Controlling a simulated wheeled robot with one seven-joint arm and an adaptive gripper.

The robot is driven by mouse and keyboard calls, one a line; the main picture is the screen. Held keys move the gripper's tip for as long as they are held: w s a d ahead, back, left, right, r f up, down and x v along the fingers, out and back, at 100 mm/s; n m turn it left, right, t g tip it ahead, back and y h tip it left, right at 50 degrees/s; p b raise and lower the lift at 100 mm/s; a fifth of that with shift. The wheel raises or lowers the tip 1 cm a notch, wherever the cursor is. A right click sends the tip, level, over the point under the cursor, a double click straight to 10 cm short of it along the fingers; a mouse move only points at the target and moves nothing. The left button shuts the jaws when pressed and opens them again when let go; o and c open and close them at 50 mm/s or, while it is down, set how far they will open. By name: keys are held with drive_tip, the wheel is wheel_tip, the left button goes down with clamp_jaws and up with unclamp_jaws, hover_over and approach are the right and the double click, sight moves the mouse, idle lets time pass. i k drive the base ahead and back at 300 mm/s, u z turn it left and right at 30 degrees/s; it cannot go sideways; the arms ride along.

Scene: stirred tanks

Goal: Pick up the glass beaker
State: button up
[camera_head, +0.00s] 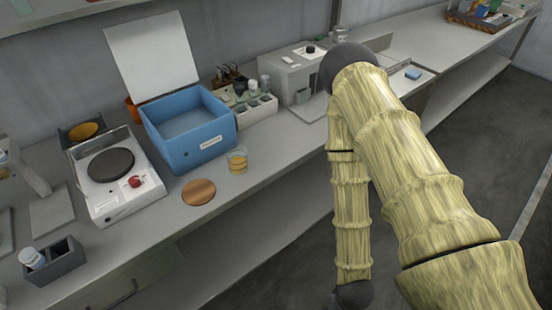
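The glass beaker (237,160) stands upright on the grey bench, close to its front edge. It is small and clear, with an amber band or contents visible in it. It is just right of the front corner of a blue open box (188,133) and behind a round wooden disc (199,192). My arm fills the right side of the picture, bent at a dark elbow, with its lower part hanging in front of the bench. My gripper is out of view, so its state is hidden.
A white hotplate-like device (113,173) with a dark round plate and red knob stands left of the box. A grey holder (52,260) with a white bottle is at lower left. A bottle rack (250,107) and grey instrument (287,75) stand behind. Bench right of the beaker is clear.

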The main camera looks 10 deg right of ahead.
sight(236, 154)
drive_tip(key=u, duration=1.75)
drive_tip(key=k, duration=0.65)
drive_tip(key=z, duration=0.35)
